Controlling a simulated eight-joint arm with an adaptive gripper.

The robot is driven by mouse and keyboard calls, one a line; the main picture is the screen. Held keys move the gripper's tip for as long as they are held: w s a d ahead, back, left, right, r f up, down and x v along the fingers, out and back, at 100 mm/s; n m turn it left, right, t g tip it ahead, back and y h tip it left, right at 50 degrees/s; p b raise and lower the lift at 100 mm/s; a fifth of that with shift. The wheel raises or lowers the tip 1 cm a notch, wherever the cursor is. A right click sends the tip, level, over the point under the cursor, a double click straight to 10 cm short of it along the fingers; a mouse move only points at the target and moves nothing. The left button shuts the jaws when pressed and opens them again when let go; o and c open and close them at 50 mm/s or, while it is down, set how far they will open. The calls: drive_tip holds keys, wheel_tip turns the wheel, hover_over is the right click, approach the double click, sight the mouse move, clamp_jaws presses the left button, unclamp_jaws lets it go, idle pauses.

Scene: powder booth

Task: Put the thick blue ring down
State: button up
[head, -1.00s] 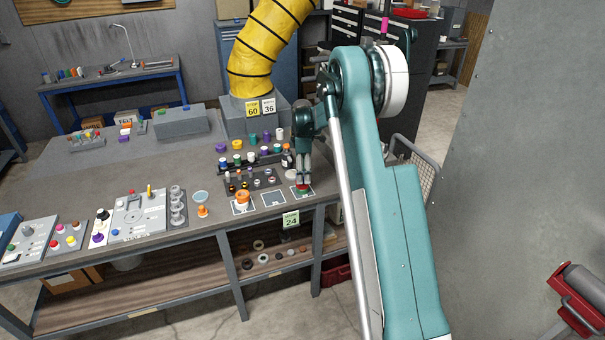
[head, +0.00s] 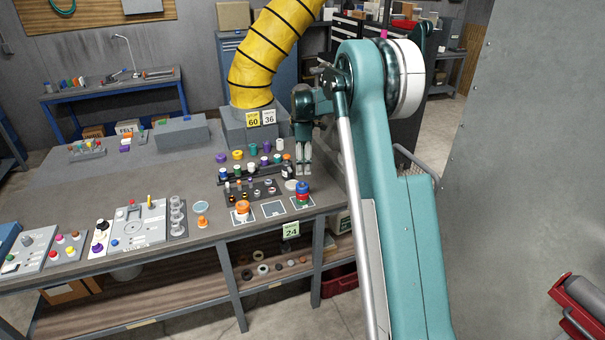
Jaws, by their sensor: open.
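The thick blue ring (head: 302,186) sits on top of a small stack at the right front of the bench. The stack stands on the rightmost white-edged square (head: 293,209) at the bench's front. My gripper (head: 304,173) is open and points down, just above and behind the blue ring in the head view. Its fingers look empty and clear of the ring, though the exact gap is hard to tell.
An orange ring piece (head: 242,207) sits on the left square, and the middle square (head: 274,209) is bare. A dark rack (head: 250,172) of colored parts and bottles stands close behind. The yellow duct (head: 266,65) hangs to the left of my arm.

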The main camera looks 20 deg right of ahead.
drive_tip(key=shift+r, duration=1.35)
drive_tip(key=s+a+r+m+t, duration=0.2)
drive_tip(key=s+a+r+m, duration=0.25)
drive_tip(key=s+r, duration=0.65)
drive_tip(key=s+a+r+m+t, duration=0.1)
drive_tip(key=s+a+r+m, duration=0.4)
drive_tip(key=s, duration=1)
drive_tip(key=s+a+f+m+t, duration=0.1)
drive_tip(key=s+a, duration=0.1)
drive_tip(key=s, duration=0.8)
drive_tip(key=s+a+f+m+t, duration=0.1)
drive_tip(key=s+a+f+m, duration=0.1)
drive_tip(key=s, duration=0.8)
drive_tip(key=s+a+f+m+t, duration=0.1)
drive_tip(key=s+a+m+t, duration=0.1)
drive_tip(key=s, duration=0.8)
drive_tip(key=shift+a+f, duration=0.3)
drive_tip(key=shift+a, duration=0.5)
